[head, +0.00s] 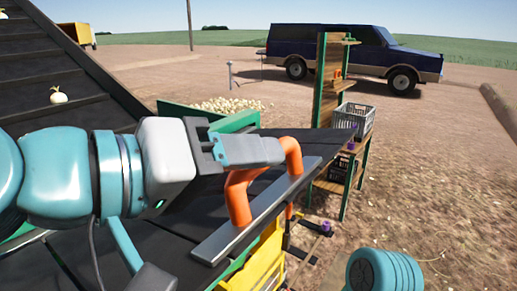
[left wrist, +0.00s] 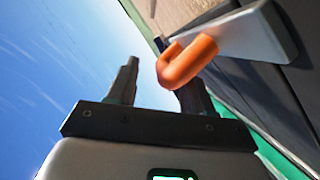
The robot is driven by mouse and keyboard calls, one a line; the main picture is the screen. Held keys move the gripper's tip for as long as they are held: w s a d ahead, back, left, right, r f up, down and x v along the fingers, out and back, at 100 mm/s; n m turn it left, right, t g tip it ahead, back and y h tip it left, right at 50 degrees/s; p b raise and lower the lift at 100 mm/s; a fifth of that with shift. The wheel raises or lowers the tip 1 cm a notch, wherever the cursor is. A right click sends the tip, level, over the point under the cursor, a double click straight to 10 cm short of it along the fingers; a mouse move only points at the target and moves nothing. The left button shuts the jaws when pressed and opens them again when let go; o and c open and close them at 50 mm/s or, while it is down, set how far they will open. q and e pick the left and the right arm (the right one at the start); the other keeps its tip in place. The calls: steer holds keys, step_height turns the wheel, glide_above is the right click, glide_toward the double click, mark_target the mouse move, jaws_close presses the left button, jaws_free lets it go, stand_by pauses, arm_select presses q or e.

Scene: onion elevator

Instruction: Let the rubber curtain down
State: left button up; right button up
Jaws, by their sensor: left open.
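The rubber curtain (head: 125,235) is a dark, flat sheet in the head view, raised and sloping. A grey metal bar (head: 225,240) runs along its outer edge and bears an orange handle (head: 240,200). My left gripper (head: 280,151) has its fingers at the upper bend of the handle. In the left wrist view the handle (left wrist: 187,60) reaches in front of the open left gripper (left wrist: 160,85), overlapping its right finger; I cannot tell whether they touch. The bar (left wrist: 245,35) shows behind it. My right gripper is not in view.
A yellow crate (head: 255,268) stands below the bar. A wooden shelf (head: 322,80) with a grey crate (head: 355,117) stands beyond the curtain. A slatted conveyor (head: 50,60) with onions rises at left. A blue car (head: 325,50) is parked behind. Bare ground lies open at right.

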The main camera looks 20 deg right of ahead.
arm_select(q)
steer(key=w+d, duration=0.1)
steer(key=w+d+f, duration=0.1)
steer(key=shift+w+d, duration=0.25)
steer(key=shift+d, duration=0.1)
steer(key=shift+s+a+r, duration=0.15)
steer(key=shift+s+a, duration=0.15)
steer(key=shift+s, duration=0.4)
steer(key=shift+c, duration=0.3)
steer(key=shift+w+d, duration=0.15)
steer(key=shift+w, duration=0.1)
steer(key=c, duration=0.5)
steer(key=shift+w, duration=0.3)
jaws_close()
steer(key=shift+s, duration=0.15)
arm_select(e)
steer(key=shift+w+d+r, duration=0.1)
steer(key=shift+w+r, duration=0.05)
